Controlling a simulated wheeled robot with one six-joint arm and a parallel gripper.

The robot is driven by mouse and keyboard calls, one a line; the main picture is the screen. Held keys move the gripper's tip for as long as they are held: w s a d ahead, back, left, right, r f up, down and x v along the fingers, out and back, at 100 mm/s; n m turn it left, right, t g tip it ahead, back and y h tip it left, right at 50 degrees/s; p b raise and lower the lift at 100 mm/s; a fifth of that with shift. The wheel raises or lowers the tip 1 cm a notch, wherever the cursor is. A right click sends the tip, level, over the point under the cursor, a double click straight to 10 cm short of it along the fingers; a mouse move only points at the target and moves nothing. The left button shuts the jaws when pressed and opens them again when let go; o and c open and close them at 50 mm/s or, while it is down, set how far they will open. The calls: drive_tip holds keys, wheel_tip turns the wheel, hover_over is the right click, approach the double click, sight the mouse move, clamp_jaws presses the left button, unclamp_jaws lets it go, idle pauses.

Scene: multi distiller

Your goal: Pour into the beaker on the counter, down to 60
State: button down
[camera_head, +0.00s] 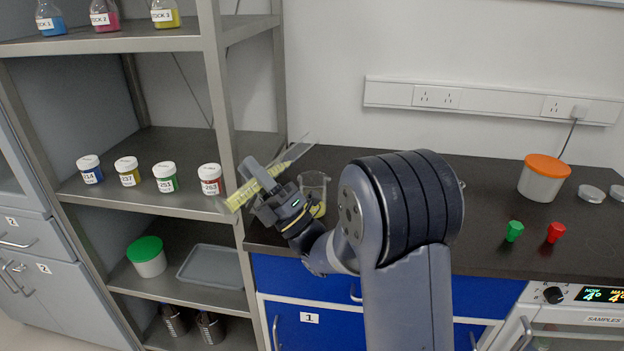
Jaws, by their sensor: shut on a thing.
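My gripper (268,198) is shut on a clear graduated cylinder (262,184) with dark scale marks. The cylinder is strongly tilted, its lower end to the left and its clear end up to the right. Yellow liquid shows along most of its length. The clear glass beaker (314,183) stands on the dark counter (490,185), just right of and behind my gripper. Some yellow shows low in the beaker, partly hidden by my gripper and wrist. The scale readings are too small to read.
A grey shelf rack (225,95) stands close on the left, with several labelled jars (128,171) on it. An orange-lidded tub (543,178), a green cup (514,231) and a red cup (555,232) stand on the right counter.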

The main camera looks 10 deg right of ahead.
drive_tip(key=shift+f+m+t+h+b, duration=0.35)
drive_tip(key=shift+f+m+t+h, duration=0.45)
drive_tip(key=shift+m, duration=0.5)
idle(1.0)
